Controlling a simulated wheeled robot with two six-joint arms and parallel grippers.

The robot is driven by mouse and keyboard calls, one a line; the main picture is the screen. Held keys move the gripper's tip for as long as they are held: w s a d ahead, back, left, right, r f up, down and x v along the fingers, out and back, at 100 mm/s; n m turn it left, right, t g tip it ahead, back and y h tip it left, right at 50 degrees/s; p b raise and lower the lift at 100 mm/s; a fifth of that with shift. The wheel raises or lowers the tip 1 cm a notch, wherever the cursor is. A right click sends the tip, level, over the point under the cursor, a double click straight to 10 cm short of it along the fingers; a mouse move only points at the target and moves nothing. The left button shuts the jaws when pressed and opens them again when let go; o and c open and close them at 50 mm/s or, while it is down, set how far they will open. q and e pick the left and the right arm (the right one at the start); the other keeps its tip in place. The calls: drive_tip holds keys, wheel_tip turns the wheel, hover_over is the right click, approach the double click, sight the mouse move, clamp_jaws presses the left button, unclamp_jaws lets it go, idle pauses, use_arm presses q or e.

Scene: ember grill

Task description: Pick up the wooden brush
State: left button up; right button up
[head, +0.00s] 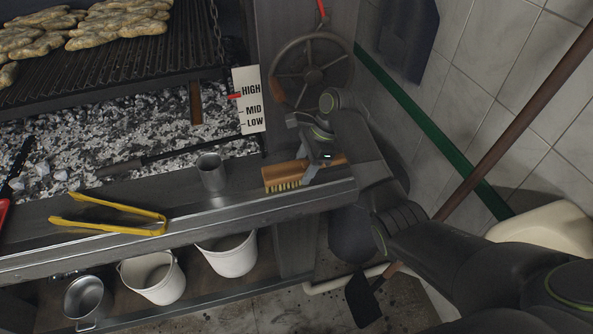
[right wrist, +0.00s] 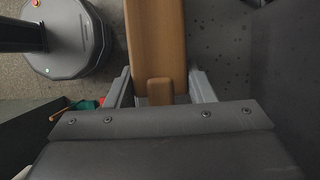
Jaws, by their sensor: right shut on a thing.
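The wooden brush (head: 283,174) has an orange-brown wooden back and pale yellow bristles along its front lower edge. In the head view it is at the right end of the grill's front ledge; whether it touches the ledge I cannot tell. My right gripper (head: 310,172) is shut on the brush, with wood showing on both sides of the jaws. In the right wrist view the brush's long wooden body (right wrist: 158,45) runs between the two grey fingers (right wrist: 161,88). My left gripper is in neither view.
A metal cup (head: 212,172) stands left of the brush. Yellow tongs (head: 108,213) lie further left on the ledge (head: 250,207). Glowing-ash coals (head: 120,125) lie behind, beside the HIGH/MID/LOW sign (head: 249,100). A handwheel (head: 312,72) is behind my gripper. White buckets (head: 228,254) hang below.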

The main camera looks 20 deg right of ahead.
sight(299, 165)
drive_tip(key=shift+r, duration=0.1)
drive_tip(key=shift+r, duration=0.55)
wheel_tip(299, 165, up, 2)
drive_tip(key=shift+w+r, duration=0.1)
drive_tip(key=shift+r, duration=0.1)
drive_tip(key=d+b, duration=0.3)
drive_tip(key=d, duration=1.5)
drive_tip(key=shift+w, duration=0.25)
drive_tip(key=o, duration=0.6)
drive_tip(key=shift+c, duration=0.2)
drive_tip(key=c, duration=0.3)
drive_tip(key=shift+f, duration=0.1)
drive_tip(key=shift+c, duration=0.2)
